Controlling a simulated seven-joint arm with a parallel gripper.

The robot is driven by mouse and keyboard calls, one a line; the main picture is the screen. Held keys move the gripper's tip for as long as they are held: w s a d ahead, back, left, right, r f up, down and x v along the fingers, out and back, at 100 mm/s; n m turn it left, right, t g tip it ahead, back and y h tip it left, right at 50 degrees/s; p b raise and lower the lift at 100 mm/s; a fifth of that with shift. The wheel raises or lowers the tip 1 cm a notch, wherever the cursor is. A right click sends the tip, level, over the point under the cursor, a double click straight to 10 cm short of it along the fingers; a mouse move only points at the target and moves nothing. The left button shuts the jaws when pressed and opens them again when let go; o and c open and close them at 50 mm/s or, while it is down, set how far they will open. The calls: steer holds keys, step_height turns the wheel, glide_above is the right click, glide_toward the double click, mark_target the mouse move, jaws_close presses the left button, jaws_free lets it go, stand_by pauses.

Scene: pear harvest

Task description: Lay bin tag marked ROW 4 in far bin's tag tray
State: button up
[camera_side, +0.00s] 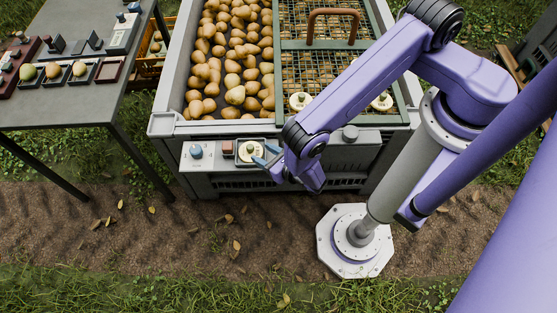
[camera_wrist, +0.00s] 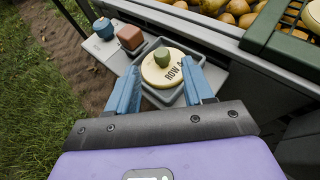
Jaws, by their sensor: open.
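The bin tag (camera_wrist: 158,82) is a round cream disc with a green knob, and its lettering reads ROW 4. It lies inside a small grey square tray (camera_wrist: 165,97) on the shelf at the front of the pear bin. In the side view the tag (camera_side: 249,157) shows at the shelf's right end. My gripper (camera_wrist: 163,77) is open, with its blue fingers spread. In the wrist view the fingers appear on either side of the tag and knob, with gaps between. In the side view my gripper (camera_side: 266,155) is just right of the tag.
A blue knob (camera_wrist: 103,28) and a reddish block (camera_wrist: 130,37) stand on the shelf left of the tray. A table (camera_side: 75,100) holds small trays at left.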

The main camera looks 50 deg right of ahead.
steer(key=v, duration=0.7)
step_height(320, 180, up, 23)
steer(key=d+m+g+h, duration=0.2)
steer(key=m+g+h, duration=0.4)
steer(key=m, duration=0.7)
steer(key=s+d+r+m+g+y, duration=0.3)
steer(key=s+d+r+m, duration=0.2)
steer(key=r, duration=0.3)
steer(key=s+d+r+m+g+y, duration=0.3)
steer(key=s+d+r+m+g, duration=0.1)
steer(key=s+d+r, duration=0.3)
step_height(320, 180, up, 3)
steer(key=shift+s+f+m, duration=0.2)
steer(key=shift+s+m, duration=0.4)
steer(key=shift+m, duration=0.1)
steer(key=shift+d, duration=0.1)
